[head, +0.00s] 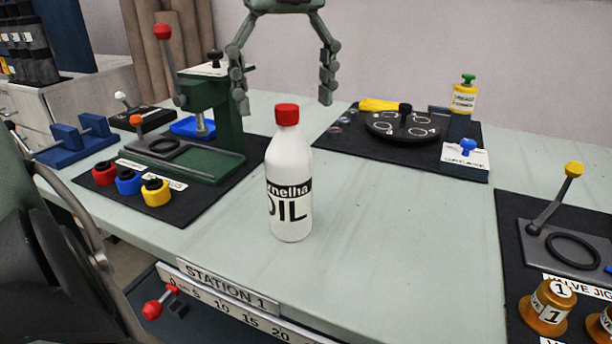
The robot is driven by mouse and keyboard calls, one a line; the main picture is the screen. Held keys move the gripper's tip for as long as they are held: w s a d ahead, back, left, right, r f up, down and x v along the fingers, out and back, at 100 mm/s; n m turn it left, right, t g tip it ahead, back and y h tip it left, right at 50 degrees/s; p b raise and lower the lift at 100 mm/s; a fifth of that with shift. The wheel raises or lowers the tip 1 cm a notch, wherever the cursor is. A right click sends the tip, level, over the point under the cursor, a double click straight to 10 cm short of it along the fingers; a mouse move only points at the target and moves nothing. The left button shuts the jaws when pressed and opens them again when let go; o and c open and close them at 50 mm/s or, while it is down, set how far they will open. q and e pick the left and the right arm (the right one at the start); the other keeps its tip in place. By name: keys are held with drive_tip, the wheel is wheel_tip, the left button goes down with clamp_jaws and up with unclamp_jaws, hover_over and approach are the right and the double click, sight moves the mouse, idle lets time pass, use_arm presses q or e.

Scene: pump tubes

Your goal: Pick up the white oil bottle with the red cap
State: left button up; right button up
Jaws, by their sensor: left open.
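The white oil bottle (290,204) stands upright on the pale table (380,255) near its front edge, with its black-and-white OIL label facing me. Its red cap (287,115) is on. My left gripper (284,104) hangs at the top middle of the head view, open and empty, fingers pointing down. In the picture its two fingertips lie to either side of the cap, at about cap height. They do not touch the bottle; the depth between them and the bottle is hard to tell. My right gripper is not in view.
A green press (211,125) with a red-knobbed lever stands left of the bottle on a black mat, with red, blue and yellow caps (156,192). Behind right, a black mat holds a round dial (403,126) and a grease box (464,157). A valve jig (565,245) is at right.

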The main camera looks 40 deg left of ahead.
sight(288, 141)
use_arm(q)
wheel_tip(288, 141, down, 7)
drive_tip(key=shift+w+a+r, duration=0.1)
idle(0.3)
clamp_jaws()
idle(0.5)
